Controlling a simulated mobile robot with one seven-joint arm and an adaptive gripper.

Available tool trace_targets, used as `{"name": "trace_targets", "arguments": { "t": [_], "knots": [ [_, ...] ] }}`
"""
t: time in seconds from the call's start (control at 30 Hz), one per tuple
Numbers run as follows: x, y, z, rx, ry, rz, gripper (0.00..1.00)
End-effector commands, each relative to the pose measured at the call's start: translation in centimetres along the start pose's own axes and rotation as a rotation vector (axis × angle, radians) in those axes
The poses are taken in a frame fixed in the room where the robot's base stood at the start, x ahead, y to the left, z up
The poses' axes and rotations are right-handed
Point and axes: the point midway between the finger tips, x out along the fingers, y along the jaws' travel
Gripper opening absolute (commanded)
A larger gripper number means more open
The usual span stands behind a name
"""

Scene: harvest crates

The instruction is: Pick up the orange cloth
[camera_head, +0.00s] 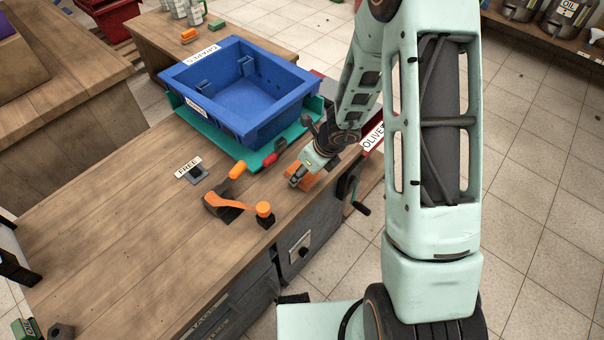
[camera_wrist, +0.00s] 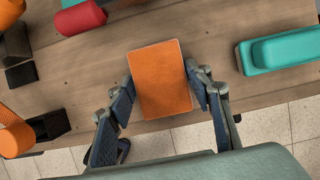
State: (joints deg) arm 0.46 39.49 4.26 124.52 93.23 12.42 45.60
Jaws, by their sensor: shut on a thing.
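The orange cloth (camera_wrist: 160,80) is a flat rectangle with rounded corners between my gripper's fingers in the wrist view. In the head view only part of the orange cloth (camera_head: 304,183) shows beside the fingers, near the bench's front edge. My gripper (camera_wrist: 162,93) has a dark finger against each long side of the cloth and is shut on it. In the head view my gripper (camera_head: 298,180) is low over the bench top. I cannot tell whether the cloth is clear of the wood.
A blue crate (camera_head: 190,80) stands on a teal tray (camera_head: 215,134) behind the gripper. An orange-handled tool (camera_head: 233,202) lies left of it, and a red-ended item (camera_head: 270,159) lies by the tray.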

Motion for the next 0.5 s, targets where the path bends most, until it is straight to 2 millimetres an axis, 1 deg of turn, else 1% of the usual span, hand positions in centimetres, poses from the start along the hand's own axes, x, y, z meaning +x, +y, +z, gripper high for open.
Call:
{"name": "trace_targets", "arguments": {
  "t": [0.03, 0.1, 0.13, 0.37, 0.47, 0.5],
  "knots": [
    [0.0, 0.0, 0.0, 0.0, 0.0, 0.0, 0.28],
    [0.0, 0.0, 0.0, 0.0, 0.0, 0.0, 0.2],
    [0.0, 0.0, 0.0, 0.0, 0.0, 0.0, 0.19],
    [-0.2, 0.0, 0.1, 0.0, 0.0, 0.0, 0.19],
    [-0.8, 0.0, 0.3, 0.0, 0.0, 0.0, 0.19],
    [-1.4, 0.0, 0.6, -0.001, -0.001, -0.001, 0.19]
  ]
}}
